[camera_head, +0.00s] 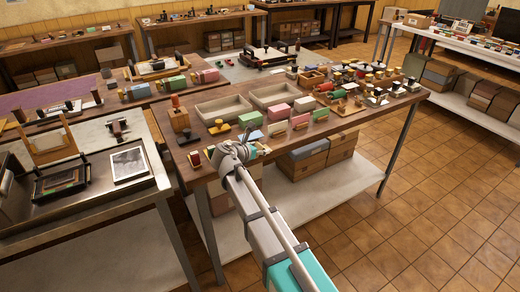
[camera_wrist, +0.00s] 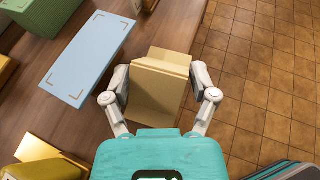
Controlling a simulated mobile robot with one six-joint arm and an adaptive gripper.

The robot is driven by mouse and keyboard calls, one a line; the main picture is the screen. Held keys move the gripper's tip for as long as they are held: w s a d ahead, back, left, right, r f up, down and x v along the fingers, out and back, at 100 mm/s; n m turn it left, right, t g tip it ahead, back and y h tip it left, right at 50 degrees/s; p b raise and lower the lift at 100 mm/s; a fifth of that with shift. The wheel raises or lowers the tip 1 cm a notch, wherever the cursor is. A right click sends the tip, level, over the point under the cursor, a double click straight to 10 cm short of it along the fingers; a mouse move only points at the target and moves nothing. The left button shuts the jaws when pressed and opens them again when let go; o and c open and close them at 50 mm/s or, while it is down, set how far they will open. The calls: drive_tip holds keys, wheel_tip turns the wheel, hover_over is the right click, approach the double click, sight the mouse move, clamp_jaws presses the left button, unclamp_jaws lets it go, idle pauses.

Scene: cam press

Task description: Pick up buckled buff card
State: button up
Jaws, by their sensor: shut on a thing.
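The buckled buff card (camera_wrist: 158,92) shows in the wrist view as a tan piece with a fold or ridge across its upper part. It lies between the two fingers of my gripper (camera_wrist: 160,90), at the wooden table's front edge, with the tiled floor beyond on the right. The fingers press on its left and right sides. Whether the card touches the table cannot be told. In the head view my gripper (camera_head: 232,155) is at the table's near edge, and my wrist and arm hide the card there.
A flat light-blue card (camera_wrist: 90,57) lies left of the buff card. A green block (camera_wrist: 40,14) and yellow blocks lie farther left. In the head view, two empty grey trays (camera_head: 222,110) and several coloured blocks and stamps crowd the wooden table (camera_head: 352,122). Tiled floor is open at right.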

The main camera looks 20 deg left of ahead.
drive_tip(key=shift+r, duration=0.2)
drive_tip(key=shift+c, duration=0.4)
wheel_tip(320, 180, up, 2)
drive_tip(key=shift+r+p, duration=0.15)
drive_tip(key=shift+p, duration=1.1)
drive_tip(key=s+r+p, duration=0.1)
drive_tip(key=r+p, duration=0.1)
drive_tip(key=s+r+p, duration=0.4)
drive_tip(key=r+p, duration=0.1)
drive_tip(key=s+r+p, duration=0.1)
drive_tip(key=s, duration=0.1)
drive_tip(key=s+r+p, duration=0.1)
drive_tip(key=s, duration=0.2)
drive_tip(key=s+r+p, duration=0.1)
drive_tip(key=s, duration=0.2)
drive_tip(key=shift+a, duration=0.2)
drive_tip(key=shift+s+r, duration=0.15)
drive_tip(key=shift+s, duration=0.35)
drive_tip(key=shift+c, duration=0.2)
